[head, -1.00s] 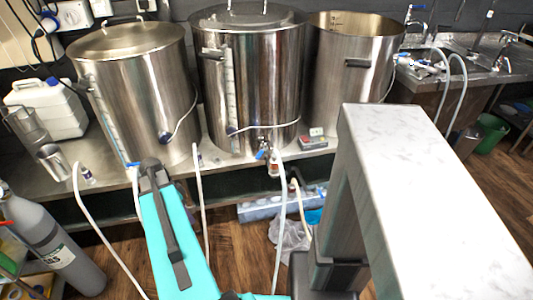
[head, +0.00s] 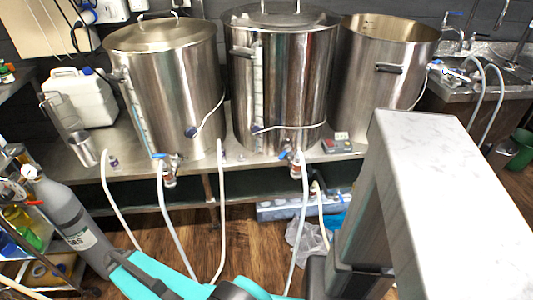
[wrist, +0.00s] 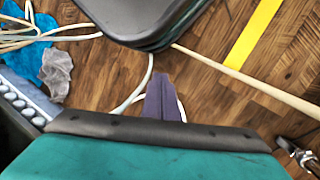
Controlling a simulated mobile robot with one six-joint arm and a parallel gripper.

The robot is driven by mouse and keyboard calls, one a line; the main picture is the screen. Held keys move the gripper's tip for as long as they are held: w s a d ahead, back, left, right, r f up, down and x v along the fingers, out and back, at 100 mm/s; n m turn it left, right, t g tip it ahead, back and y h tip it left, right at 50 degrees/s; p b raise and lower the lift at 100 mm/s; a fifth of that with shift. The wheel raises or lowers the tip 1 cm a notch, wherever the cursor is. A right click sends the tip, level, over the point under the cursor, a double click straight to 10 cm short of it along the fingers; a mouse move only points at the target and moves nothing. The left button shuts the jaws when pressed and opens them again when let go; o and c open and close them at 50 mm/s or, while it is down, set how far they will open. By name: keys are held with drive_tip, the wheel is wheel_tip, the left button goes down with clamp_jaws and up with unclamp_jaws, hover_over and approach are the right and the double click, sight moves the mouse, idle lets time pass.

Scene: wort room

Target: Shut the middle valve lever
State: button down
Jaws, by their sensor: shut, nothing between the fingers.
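The middle kettle (head: 290,90) is a tall shiny steel pot with a lid. Its valve has a blue lever (head: 284,154) low at its front, above the bench edge, with a pale hose hanging from it. The lever is small, and its exact angle is hard to tell. The left kettle's valve also has a blue lever (head: 160,156). My gripper (wrist: 163,80) shows in the wrist view as closed, tapered purple-grey fingers over the wooden floor, with nothing between them. No valve lever shows in that view.
A steel bench (head: 190,150) carries the kettles. A third, open kettle (head: 385,75) stands at right. A grey gas cylinder (head: 75,225) stands front left. Pale hoses hang down before the bench. A yellow floor stripe (wrist: 255,40) crosses the wrist view.

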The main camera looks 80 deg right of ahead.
drive_tip(key=s+a+f+n, duration=0.4)
drive_tip(key=a+n, duration=0.1)
drive_tip(key=a, duration=0.4)
drive_tip(key=s+a+f+n, duration=0.4)
drive_tip(key=a+n, duration=0.2)
drive_tip(key=a, duration=0.3)
drive_tip(key=shift+a+g+h, duration=0.15)
drive_tip(key=shift+g+h, duration=0.15)
drive_tip(key=shift+g, duration=0.1)
